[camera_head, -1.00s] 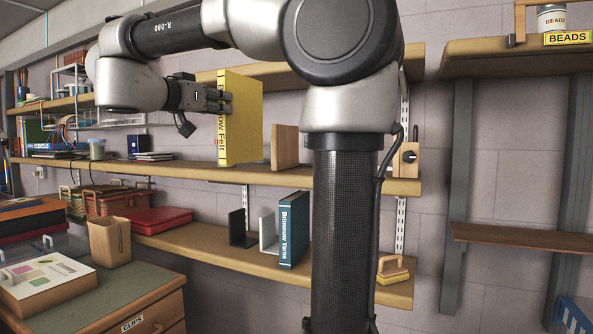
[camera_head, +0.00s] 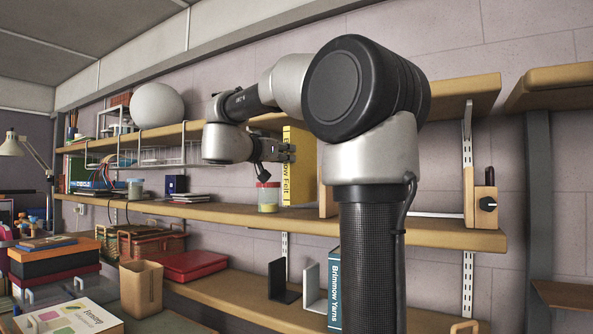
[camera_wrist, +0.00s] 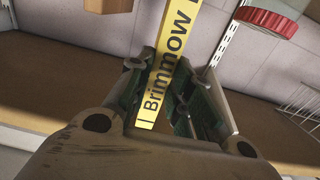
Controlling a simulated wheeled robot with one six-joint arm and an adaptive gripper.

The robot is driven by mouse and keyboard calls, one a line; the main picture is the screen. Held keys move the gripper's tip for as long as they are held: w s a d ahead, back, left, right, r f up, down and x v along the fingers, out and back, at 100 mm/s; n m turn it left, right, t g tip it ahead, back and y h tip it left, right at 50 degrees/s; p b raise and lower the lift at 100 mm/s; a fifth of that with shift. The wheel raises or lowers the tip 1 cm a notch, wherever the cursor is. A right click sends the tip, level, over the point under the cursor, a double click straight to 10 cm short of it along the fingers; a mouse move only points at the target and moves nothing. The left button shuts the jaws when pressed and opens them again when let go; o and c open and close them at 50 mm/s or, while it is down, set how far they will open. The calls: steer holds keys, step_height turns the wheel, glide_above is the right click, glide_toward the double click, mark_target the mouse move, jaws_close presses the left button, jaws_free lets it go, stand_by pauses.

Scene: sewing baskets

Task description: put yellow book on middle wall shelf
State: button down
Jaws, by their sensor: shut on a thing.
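The yellow book (camera_head: 299,170), with "Brimmow Felt" on its spine, stands upright at the middle wall shelf (camera_head: 400,231). My gripper (camera_head: 291,153) reaches in from the left and is shut on its spine side. In the wrist view the yellow spine (camera_wrist: 172,72) runs between the two fingers of my gripper (camera_wrist: 170,100). The book's lower edge is close to the shelf top; I cannot tell whether it touches. A wooden bookend (camera_head: 326,200) is just right of the book, partly hidden by my arm.
A jar with a red lid (camera_head: 268,198) stands just left of the book; its lid also shows in the wrist view (camera_wrist: 266,22). A blue box (camera_head: 175,185) and flat books (camera_head: 190,198) are farther left. A teal book (camera_head: 334,290) is on the lower shelf.

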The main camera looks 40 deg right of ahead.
mark_target(294, 167)
steer(key=shift+w+d+f, duration=0.25)
steer(key=shift+d+f, duration=0.3)
steer(key=shift+d, duration=0.3)
steer(key=shift+w+d+f, duration=0.3)
steer(key=shift+d+f, duration=0.3)
steer(key=shift+d, duration=0.2)
steer(key=shift+w+d+f, duration=0.25)
steer(key=shift+d+f, duration=0.3)
steer(key=shift+d, duration=0.3)
steer(key=shift+f, duration=0.2)
steer(key=c, duration=1.3)
jaws_free()
